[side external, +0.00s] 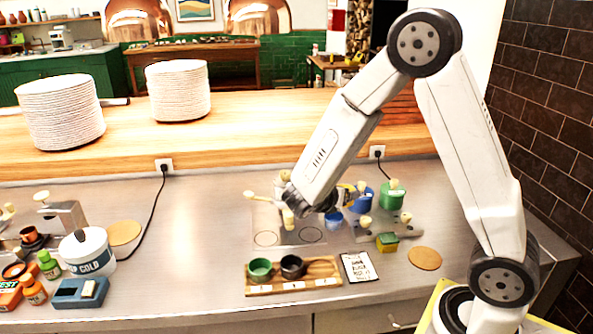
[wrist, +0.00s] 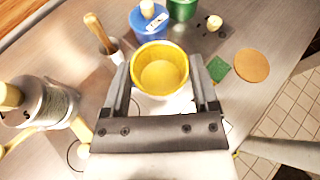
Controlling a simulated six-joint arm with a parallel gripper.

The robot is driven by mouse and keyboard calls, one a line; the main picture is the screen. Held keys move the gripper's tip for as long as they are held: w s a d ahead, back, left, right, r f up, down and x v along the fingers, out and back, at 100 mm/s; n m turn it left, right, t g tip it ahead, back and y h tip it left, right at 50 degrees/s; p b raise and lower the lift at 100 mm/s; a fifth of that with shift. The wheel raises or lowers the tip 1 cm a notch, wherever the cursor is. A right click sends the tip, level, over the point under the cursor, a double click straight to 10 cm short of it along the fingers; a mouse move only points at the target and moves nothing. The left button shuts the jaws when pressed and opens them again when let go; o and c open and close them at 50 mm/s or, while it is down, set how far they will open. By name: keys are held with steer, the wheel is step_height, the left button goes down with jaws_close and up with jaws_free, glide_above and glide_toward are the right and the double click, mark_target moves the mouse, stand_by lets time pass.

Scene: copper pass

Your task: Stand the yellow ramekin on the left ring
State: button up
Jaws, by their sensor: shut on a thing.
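The yellow ramekin (wrist: 160,72) is between the two fingers of my gripper (wrist: 162,92) in the wrist view, its open mouth facing the camera. The fingers are shut on its sides. In the side external view only a bit of yellow shows beside my wrist, near the blue pot (side external: 362,200), and the fingers are mostly hidden. The left ring (side external: 265,239) and the right ring (side external: 311,234) are outlined on a flat plate on the counter. Both look empty. The ramekin is apart from the left ring, behind and to its right.
A wooden tray (side external: 318,282) with green and black ramekins lies in front of the rings. A small blue cup (side external: 333,220) is close to the right ring. A green pot (side external: 391,195), sponge (side external: 387,241), card (side external: 358,266) and round cork mat (side external: 425,258) are rightward.

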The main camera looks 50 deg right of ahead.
steer(key=shift+w+r, duration=0.1)
steer(key=shift+r, duration=1.25)
steer(key=w+a, duration=0.5)
steer(key=w, duration=0.4)
steer(key=n+t, duration=0.1)
glide_above(263, 241)
steer(key=shift+a+f, duration=0.1)
steer(key=shift+f, duration=2.5)
steer(key=shift+f, duration=0.15)
steer(key=shift+f, duration=4.85)
steer(key=shift+f, duration=0.15)
